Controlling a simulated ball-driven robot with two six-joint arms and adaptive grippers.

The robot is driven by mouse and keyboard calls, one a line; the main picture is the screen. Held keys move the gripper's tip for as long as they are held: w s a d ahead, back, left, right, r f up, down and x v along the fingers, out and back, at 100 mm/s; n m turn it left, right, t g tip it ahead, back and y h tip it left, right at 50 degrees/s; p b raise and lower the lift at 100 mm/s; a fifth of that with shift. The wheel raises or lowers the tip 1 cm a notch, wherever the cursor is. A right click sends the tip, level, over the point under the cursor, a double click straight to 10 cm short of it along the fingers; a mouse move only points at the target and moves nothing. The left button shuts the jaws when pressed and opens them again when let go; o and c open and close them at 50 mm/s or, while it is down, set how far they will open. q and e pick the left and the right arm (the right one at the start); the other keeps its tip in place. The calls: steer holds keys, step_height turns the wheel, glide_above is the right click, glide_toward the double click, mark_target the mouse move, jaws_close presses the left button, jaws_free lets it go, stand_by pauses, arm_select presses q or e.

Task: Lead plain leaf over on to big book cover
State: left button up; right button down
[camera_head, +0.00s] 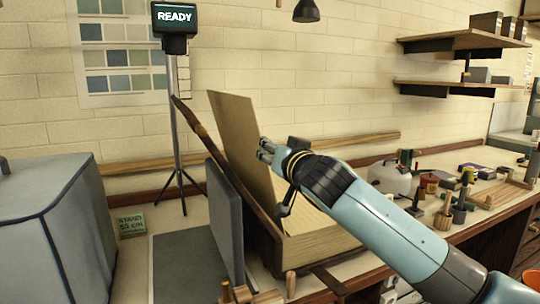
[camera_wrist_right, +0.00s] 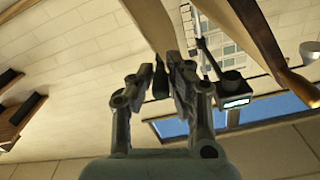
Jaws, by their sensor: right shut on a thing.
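The plain leaf (camera_head: 238,130) is a tall tan panel standing steeply, leaning a little left, above the big book's page block (camera_head: 318,238). What looks like the big book cover (camera_head: 232,172) stands tilted to the left behind it, showing as a dark brown edge. My right gripper (camera_head: 264,151) is shut on the leaf's right edge, partway up. In the right wrist view, my right gripper's fingers (camera_wrist_right: 168,68) close together at the tan leaf (camera_wrist_right: 153,22), and the brown cover edge (camera_wrist_right: 285,72) runs at the right. My left gripper is out of view.
A grey upright panel (camera_head: 225,225) stands left of the book, beside a dark mat (camera_head: 185,265). A READY display (camera_head: 175,17) on a tripod stands behind. A grey covered box (camera_head: 50,225) fills the left. Jars and tools (camera_head: 440,190) crowd the bench at right.

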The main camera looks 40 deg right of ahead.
steer(key=shift+s+d, duration=0.1)
steer(key=shift+d, duration=0.25)
steer(key=c, duration=1.3)
jaws_free()
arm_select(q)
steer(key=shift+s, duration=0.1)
arm_select(e)
steer(key=shift+r, duration=0.1)
steer(key=shift+v, duration=5.95)
